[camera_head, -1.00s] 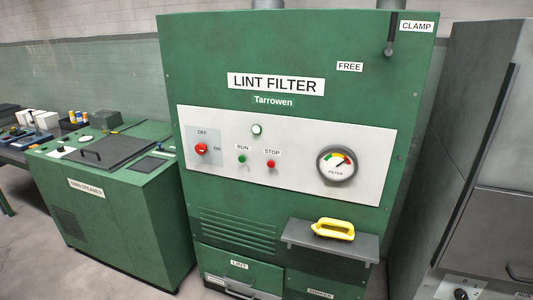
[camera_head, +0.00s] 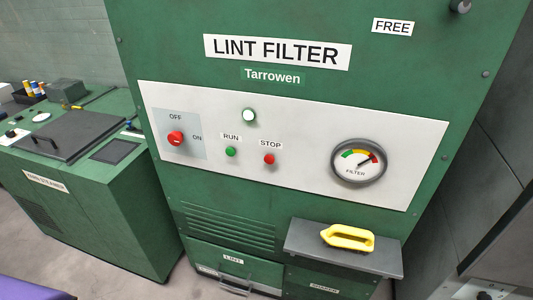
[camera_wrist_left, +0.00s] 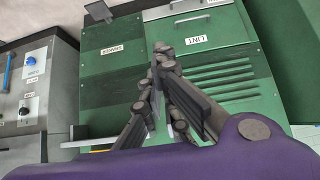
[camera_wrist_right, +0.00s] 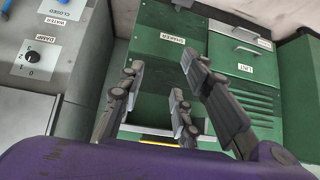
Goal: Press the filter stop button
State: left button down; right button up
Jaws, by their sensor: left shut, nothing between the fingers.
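The red STOP button (camera_head: 269,159) sits on the white panel (camera_head: 300,185) of the green lint filter cabinet (camera_head: 160,60), under a STOP label. The green RUN button (camera_head: 231,152) is just left of it. No gripper shows in the head view. In the left wrist view my left gripper (camera_wrist_left: 160,52) is shut and empty, in front of the lower cabinet near the LINT drawer. In the right wrist view my right gripper (camera_wrist_right: 165,72) has its fingers spread, with nothing between them, in front of the lower cabinet. The buttons are out of both wrist views.
A red OFF/ON switch (camera_head: 175,138), a white lamp (camera_head: 249,115) and a round gauge (camera_head: 359,161) share the panel. A grey shelf (camera_head: 300,240) juts out below, bearing a yellow-handled brush (camera_head: 347,237). A green steamer (camera_head: 110,210) stands left; a grey machine (camera_wrist_right: 60,60) stands beside the cabinet.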

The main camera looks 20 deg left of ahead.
jog(key=shift+s+d+f, duration=0.15)
jog(key=shift+s, duration=0.25)
jog(key=shift+s+d+f, duration=0.1)
jog(key=shift+s, duration=0.3)
jog(key=shift+o, duration=1)
jog(key=shift+s+d+f, duration=0.1)
jog(key=shift+s+d, duration=0.05)
jog(key=shift+s, duration=0.15)
jog(key=shift+s+f+g+b, duration=0.15)
jog(key=shift+f+g+b, duration=0.15)
jog(key=shift+f+b, duration=0.15)
pick_arm(q)
jog(key=w+d+r+t+h, duration=0.1)
jog(key=w+r+t, duration=0.4)
jog(key=w, duration=0.5)
jog(key=w+d+r+t+h, duration=0.1)
jog(key=w+r+t+h, duration=0.15)
jog(key=w+r, duration=0.65)
jog(key=w+r+t+h+b, duration=0.1)
jog(key=w+r+t, duration=0.3)
jog(key=r, duration=0.5)
jog(key=w+r+t+h+b, duration=0.1)
jog(key=w+r+t+h, duration=0.3)
jog(key=r, duration=0.6)
jog(key=shift+w+a+r+t, duration=0.15)
jog(key=shift+w+a+t, duration=0.3)
jog(key=shift+w, duration=0.3)
pick_arm(e)
jog(key=shift+d+f, duration=0.35)
jog(key=shift+f, duration=0.3)
